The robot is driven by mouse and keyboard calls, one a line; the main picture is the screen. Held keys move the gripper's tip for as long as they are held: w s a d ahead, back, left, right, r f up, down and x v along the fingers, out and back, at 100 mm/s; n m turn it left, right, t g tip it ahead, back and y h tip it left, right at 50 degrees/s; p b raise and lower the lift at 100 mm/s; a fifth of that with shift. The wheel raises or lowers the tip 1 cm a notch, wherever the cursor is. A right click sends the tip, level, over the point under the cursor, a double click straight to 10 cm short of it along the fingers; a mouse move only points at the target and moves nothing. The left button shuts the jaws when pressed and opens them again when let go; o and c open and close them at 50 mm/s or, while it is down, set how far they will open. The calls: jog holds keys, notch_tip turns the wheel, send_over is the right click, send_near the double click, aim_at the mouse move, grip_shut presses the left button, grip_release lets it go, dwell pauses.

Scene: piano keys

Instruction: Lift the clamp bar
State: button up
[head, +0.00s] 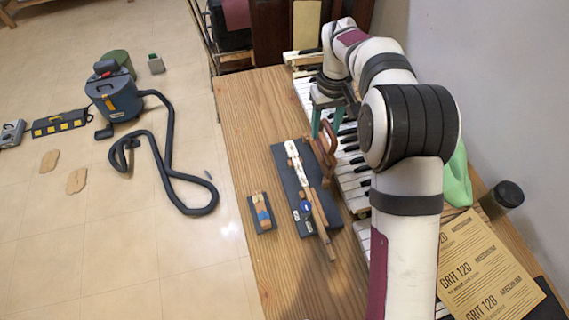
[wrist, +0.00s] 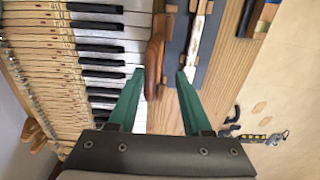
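A brown wooden bar with a raised, handle-like shape, apparently the clamp bar (head: 326,158), stands at the right edge of a dark blue board (head: 280,157). A piano key (head: 318,207) with a chipped white top lies lengthwise on the board. My gripper (head: 327,117) has green fingers and is open, above the keyboard side of the bar's far end. In the wrist view the bar (wrist: 155,58) shows between the spread fingertips of my gripper (wrist: 160,74), nearer the left one. I cannot tell the height gap; no contact is visible.
Piano keys (head: 352,180) run along the bar's right side. A small dark block (head: 262,212) with coloured strips lies left of the board. The wooden table (head: 250,110) is clear at left.

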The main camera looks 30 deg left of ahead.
dwell(0.5)
notch_tip(320, 180, up, 6)
dwell(0.5)
jog(key=s+d+r+m+y, duration=0.1)
jog(key=s+d+r+m, duration=0.3)
jog(key=s+d, duration=0.5)
jog(key=s+d+r+m, duration=0.3)
jog(key=s+d+m, duration=0.3)
jog(key=s+d, duration=0.35)
jog(key=s+d+f+m, duration=0.1)
jog(key=s+f+m, duration=0.1)
jog(key=s, duration=0.4)
jog(key=s+d+f+m, duration=0.2)
jog(key=s+f, duration=0.1)
jog(key=s, duration=0.3)
jog(key=shift+m+y, duration=0.3)
jog(key=shift+y, duration=0.1)
jog(key=shift+w+d, duration=0.1)
